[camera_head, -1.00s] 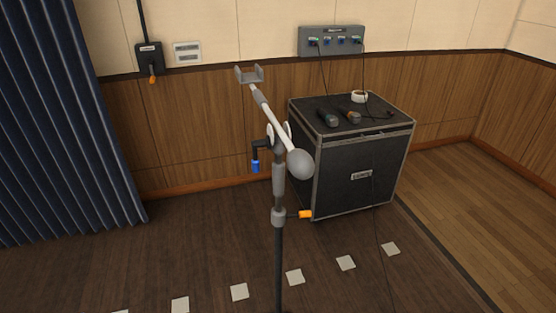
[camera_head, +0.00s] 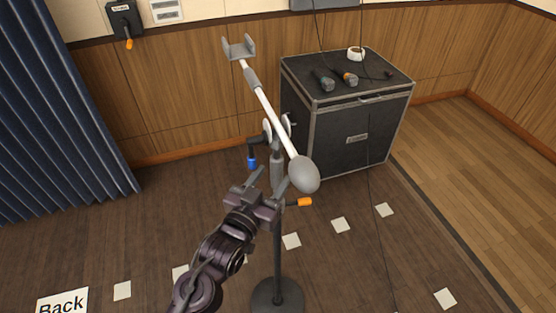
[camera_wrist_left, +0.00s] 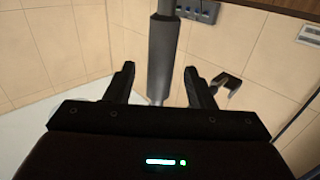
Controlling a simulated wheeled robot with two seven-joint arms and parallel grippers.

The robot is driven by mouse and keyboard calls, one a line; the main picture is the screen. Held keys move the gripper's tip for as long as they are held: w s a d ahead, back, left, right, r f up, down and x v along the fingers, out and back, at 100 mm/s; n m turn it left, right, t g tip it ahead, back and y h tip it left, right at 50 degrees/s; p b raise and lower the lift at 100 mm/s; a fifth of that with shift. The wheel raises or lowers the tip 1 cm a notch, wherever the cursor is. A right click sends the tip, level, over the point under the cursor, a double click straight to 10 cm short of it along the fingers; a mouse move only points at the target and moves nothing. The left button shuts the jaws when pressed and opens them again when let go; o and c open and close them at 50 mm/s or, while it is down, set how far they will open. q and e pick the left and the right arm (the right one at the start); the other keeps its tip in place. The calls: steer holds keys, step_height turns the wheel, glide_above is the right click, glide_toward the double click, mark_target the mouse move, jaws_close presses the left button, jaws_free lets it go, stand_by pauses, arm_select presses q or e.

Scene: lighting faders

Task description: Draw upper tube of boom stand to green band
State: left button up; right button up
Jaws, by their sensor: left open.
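The boom stand (camera_head: 278,245) stands upright on its round base (camera_head: 277,298). Its upper part has a grey sleeve (camera_head: 277,168) below the boom joint; the sleeve also shows in the left wrist view (camera_wrist_left: 163,50). An orange-tipped lever (camera_head: 304,202) sticks out right of the collar, which is mostly hidden by my gripper. My left gripper (camera_head: 269,178) is open at the upper tube. In the left wrist view, the tube shows between the two fingers (camera_wrist_left: 159,70), with gaps on both sides. I see no green band. My right gripper is not in view.
The tilted white boom (camera_head: 270,115) carries a grey ball (camera_head: 304,174) close above my gripper and a cradle (camera_head: 239,48). A black case (camera_head: 350,140) stands behind right. A blue curtain (camera_head: 60,120) hangs left.

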mark_target(280, 166)
arm_select(q)
steer(key=x, duration=0.5)
steer(key=shift+w+p, duration=0.15)
steer(key=shift+p, duration=0.25)
steer(key=shift+f, duration=0.1)
jaws_close()
